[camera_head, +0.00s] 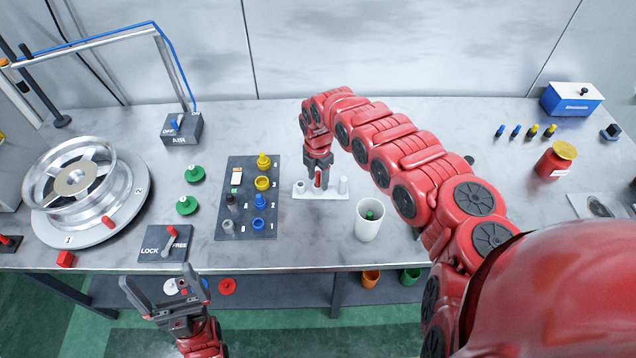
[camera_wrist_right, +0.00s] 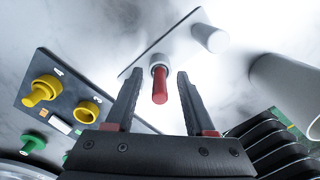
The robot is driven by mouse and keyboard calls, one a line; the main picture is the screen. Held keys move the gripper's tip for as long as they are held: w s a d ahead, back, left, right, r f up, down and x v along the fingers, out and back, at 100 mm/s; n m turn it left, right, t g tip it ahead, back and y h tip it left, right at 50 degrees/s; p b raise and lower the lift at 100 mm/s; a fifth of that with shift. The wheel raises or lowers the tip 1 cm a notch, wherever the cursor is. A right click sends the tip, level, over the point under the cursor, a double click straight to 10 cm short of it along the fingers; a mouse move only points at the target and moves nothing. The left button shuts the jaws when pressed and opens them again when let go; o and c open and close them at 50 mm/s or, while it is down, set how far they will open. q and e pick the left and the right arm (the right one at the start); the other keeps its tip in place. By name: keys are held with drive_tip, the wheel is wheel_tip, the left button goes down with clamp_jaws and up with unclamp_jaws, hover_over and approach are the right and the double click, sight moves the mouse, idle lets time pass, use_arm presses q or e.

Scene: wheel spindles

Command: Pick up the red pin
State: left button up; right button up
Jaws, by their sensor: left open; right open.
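The red pin (camera_wrist_right: 160,86) stands in a light holder on a small white base plate (camera_head: 329,195). In the head view the pin (camera_head: 318,178) shows between the fingers of my right gripper (camera_head: 318,186). In the right wrist view my right gripper (camera_wrist_right: 156,92) is open, with one finger on each side of the pin and gaps on both sides. Whether the fingertips reach past the pin's top is hard to tell. My left gripper (camera_head: 172,292) is open and empty in front of the table's front edge.
A white cup (camera_head: 369,222) with a green item inside stands right of the base plate. A dark board (camera_head: 233,226) with yellow and blue parts lies to its left. A metal wheel (camera_head: 82,183) sits at the far left. A red jar (camera_head: 556,160) stands at the right.

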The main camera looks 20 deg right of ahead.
clamp_jaws()
drive_tip(key=shift+r, duration=0.15)
idle(0.4)
